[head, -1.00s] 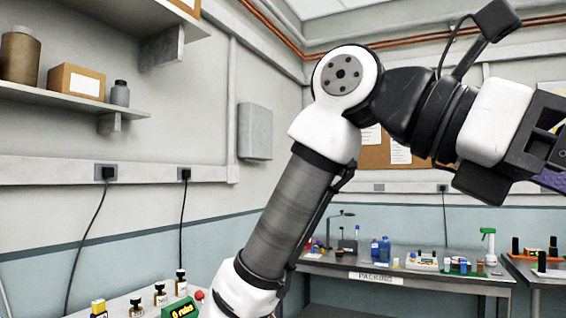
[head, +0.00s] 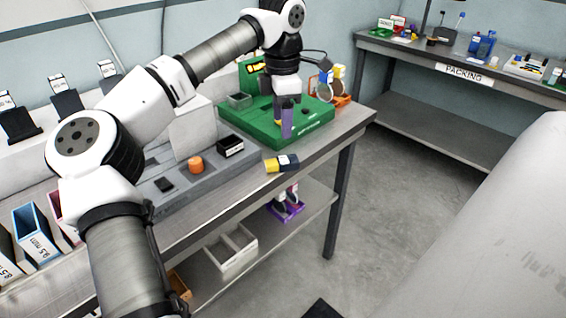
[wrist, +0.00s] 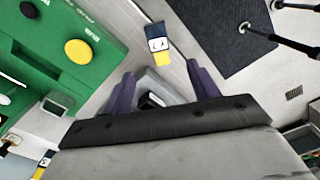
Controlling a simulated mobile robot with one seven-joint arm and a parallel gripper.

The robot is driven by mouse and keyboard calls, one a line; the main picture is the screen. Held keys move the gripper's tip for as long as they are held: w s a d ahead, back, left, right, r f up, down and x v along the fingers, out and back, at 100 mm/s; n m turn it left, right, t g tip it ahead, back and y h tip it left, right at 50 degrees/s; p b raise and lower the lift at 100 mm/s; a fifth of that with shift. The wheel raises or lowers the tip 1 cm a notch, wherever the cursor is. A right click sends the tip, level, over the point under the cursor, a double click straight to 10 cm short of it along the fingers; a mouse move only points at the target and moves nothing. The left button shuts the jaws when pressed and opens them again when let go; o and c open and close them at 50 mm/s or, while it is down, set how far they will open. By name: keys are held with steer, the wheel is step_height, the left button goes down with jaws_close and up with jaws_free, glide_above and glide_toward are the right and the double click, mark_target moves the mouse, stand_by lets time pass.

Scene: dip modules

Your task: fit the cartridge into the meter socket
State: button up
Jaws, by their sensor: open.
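A small cartridge (head: 282,163) with a yellow end, a dark end and a white label lies on the bench's front edge, before the green board. In the wrist view the cartridge (wrist: 159,45) lies just beyond my fingertips, not between them. My gripper (head: 287,122) points down above the green board's front part, higher than the cartridge and apart from it. The wrist view shows its purple fingers (wrist: 161,70) spread and empty. A grey unit (head: 170,200) with a dark recess (head: 164,184) stands left of the board; I cannot tell whether this is the meter socket.
The green board (head: 262,134) carries a black knob (head: 305,112) and a yellow button (wrist: 78,51). A black block (head: 230,146) and an orange knob (head: 195,164) sit on the grey unit. Floor is open at right.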

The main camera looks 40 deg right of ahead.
mark_target(283, 160)
step_height(283, 160, down, 11)
steer(key=shift+d+r+p, duration=0.1)
steer(key=shift+d+p, duration=0.05)
steer(key=shift+p, duration=0.65)
steer(key=shift+c, duration=0.3)
steer(key=c, duration=1.1)
steer(key=shift+r, duration=0.15)
step_height(283, 160, up, 20)
steer(key=b, duration=0.1)
